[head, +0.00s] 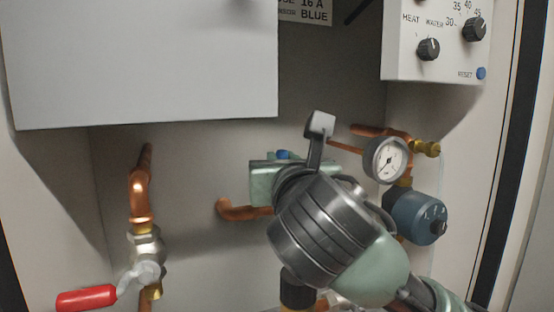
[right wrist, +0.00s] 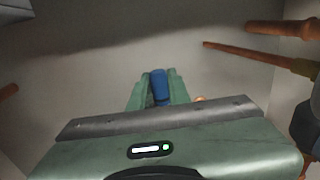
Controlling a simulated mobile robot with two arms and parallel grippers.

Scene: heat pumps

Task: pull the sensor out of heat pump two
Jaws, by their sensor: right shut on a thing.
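A small blue sensor (right wrist: 158,86) stands between the two green fingers of my right gripper (right wrist: 157,92) in the right wrist view. The gripper is shut on it. In the head view a bit of the blue sensor (head: 284,154) shows above the green hand of my right gripper (head: 270,172), against the back wall of the heat pump cabinet. My dark wrist hides most of the hand and what lies below it. I cannot tell whether the sensor is still seated in a socket. My left gripper is not in view.
A pressure gauge (head: 386,160) and a blue-grey round part (head: 418,218) sit close right of my wrist. A copper pipe (head: 237,210) runs behind it. A grey box (head: 140,65) overhangs upper left. A red-handled valve (head: 87,298) is lower left; a knob panel (head: 430,65) is upper right.

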